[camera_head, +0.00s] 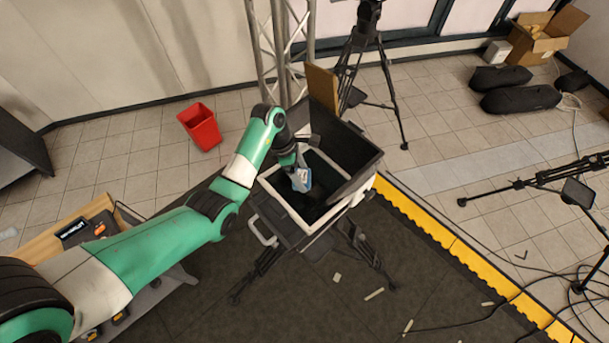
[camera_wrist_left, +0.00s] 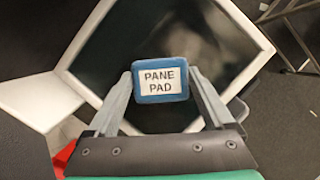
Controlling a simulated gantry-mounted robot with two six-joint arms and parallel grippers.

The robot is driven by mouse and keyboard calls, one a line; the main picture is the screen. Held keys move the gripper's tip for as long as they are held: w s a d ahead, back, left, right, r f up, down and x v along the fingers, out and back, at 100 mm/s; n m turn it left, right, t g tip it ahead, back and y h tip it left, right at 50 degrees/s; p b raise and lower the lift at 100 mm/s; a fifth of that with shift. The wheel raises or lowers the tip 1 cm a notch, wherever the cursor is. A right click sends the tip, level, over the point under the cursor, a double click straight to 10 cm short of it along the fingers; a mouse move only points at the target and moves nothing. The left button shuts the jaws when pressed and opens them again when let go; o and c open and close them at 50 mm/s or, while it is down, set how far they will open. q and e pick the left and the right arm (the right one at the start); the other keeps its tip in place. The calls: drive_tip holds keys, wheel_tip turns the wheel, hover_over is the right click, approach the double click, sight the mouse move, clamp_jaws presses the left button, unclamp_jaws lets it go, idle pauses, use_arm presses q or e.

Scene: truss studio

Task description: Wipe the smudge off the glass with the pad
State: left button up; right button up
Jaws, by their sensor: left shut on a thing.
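The glass (camera_head: 312,205) is a dark pane in a white frame (camera_head: 335,213), inside a black hooded box on a stand. In the left wrist view the glass (camera_wrist_left: 105,65) sits behind the pad, framed by white strips. My left gripper (camera_head: 299,178) is shut on the pad (camera_wrist_left: 160,98), a blue block with a white label reading "PANE PAD". The pad is over the glass; I cannot tell whether it touches. My right gripper is not in view.
The black hood (camera_head: 345,150) rises around the far side of the glass, with a wooden flap (camera_head: 322,88) behind. A metal truss (camera_head: 281,50) and a tripod (camera_head: 375,60) stand beyond. A red bin (camera_head: 201,128) is on the floor at left. Dark mat lies below.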

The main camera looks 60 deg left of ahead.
use_arm(q)
drive_tip(key=shift+s+a, duration=0.15)
drive_tip(key=shift+a, duration=0.7)
drive_tip(key=shift+s+a, duration=0.15)
drive_tip(key=shift+a, duration=0.65)
drive_tip(key=shift+r, duration=0.15)
drive_tip(key=shift+w+d+r, duration=0.1)
drive_tip(key=shift+w+d, duration=0.05)
drive_tip(key=shift+d, duration=0.75)
drive_tip(key=shift+w+d+r, duration=0.1)
drive_tip(key=shift+w+d, duration=0.05)
drive_tip(key=shift+d, duration=0.75)
drive_tip(key=shift+w+d+f, duration=0.1)
drive_tip(key=shift+w+d, duration=0.05)
drive_tip(key=shift+d, duration=1.1)
drive_tip(key=shift+w+d+f, duration=0.15)
drive_tip(key=shift+w+d, duration=0.05)
drive_tip(key=shift+d, duration=1.05)
drive_tip(key=shift+w+d+f, duration=0.1)
drive_tip(key=shift+w+d, duration=0.05)
drive_tip(key=shift+d, duration=1.1)
wheel_tip(320, 180, up, 6)
drive_tip(key=shift+w, duration=0.25)
drive_tip(key=shift+r, duration=0.1)
